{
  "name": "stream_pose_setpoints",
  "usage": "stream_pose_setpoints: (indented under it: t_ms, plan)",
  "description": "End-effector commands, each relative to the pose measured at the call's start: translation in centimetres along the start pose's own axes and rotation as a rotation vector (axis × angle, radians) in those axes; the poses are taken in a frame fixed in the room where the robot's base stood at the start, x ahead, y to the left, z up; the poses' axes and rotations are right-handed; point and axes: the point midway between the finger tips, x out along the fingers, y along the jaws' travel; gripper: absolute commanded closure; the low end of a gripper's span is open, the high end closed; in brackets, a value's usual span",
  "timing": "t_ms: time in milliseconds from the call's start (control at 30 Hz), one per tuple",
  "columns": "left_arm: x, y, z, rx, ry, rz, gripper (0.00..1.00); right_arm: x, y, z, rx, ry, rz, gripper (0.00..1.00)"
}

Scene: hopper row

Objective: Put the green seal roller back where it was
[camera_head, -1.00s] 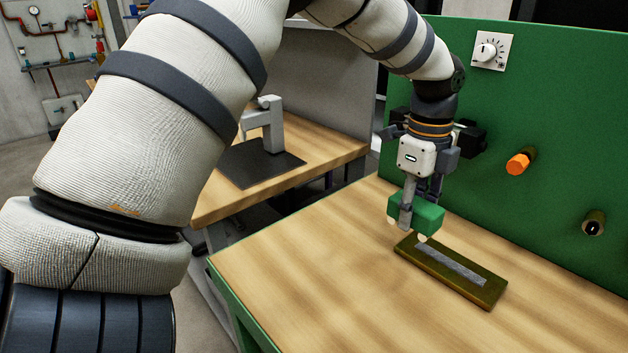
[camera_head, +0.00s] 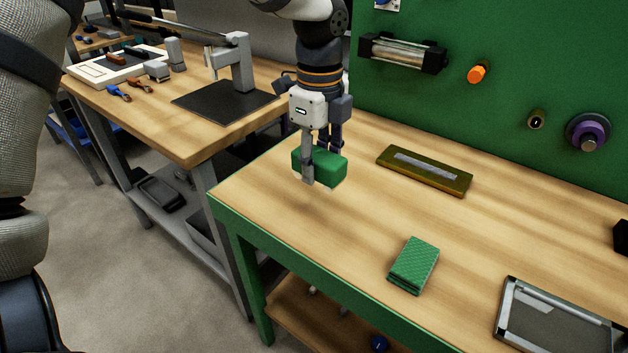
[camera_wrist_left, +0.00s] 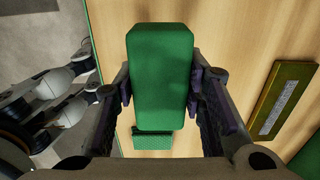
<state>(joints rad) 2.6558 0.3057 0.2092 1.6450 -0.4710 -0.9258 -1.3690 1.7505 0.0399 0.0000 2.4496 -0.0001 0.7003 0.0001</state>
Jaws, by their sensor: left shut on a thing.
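My left gripper (camera_head: 322,172) is shut on the green seal roller (camera_head: 330,167), a green block with rounded edges. A small pale part shows under its lower edge. The gripper holds it above the left end of the green-framed bench (camera_head: 300,240), and it looks clear of the top. In the left wrist view the roller (camera_wrist_left: 160,75) stands out between the two fingers (camera_wrist_left: 160,92), one on each side. An olive-brown holder (camera_head: 440,180) with a grey strip lies on the bench to the right, apart from the gripper. My right gripper is not in view.
A stack of green textured pads (camera_head: 413,265) lies nearer the front edge. A metal-framed tray (camera_head: 556,318) is at the right. A green panel (camera_head: 500,110) with an orange knob (camera_head: 478,73) rises behind. A wooden table (camera_head: 150,110) with a press (camera_head: 236,62) stands left.

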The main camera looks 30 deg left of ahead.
Motion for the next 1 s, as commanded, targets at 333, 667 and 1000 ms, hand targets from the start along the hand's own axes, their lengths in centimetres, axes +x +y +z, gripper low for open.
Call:
stream_pose_setpoints:
  t_ms: [333,667,1000]
  plan:
    - [4.7,-2.0,2.5,0.0,0.001,0.006,0.97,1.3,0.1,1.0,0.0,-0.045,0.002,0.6]
    - [6.8,-2.0,2.4,0.0,0.0,-0.003,0.97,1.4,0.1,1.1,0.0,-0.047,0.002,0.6]
    - [7.2,-1.9,2.4,0.0,0.0,-0.001,0.43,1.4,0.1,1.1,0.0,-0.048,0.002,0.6]
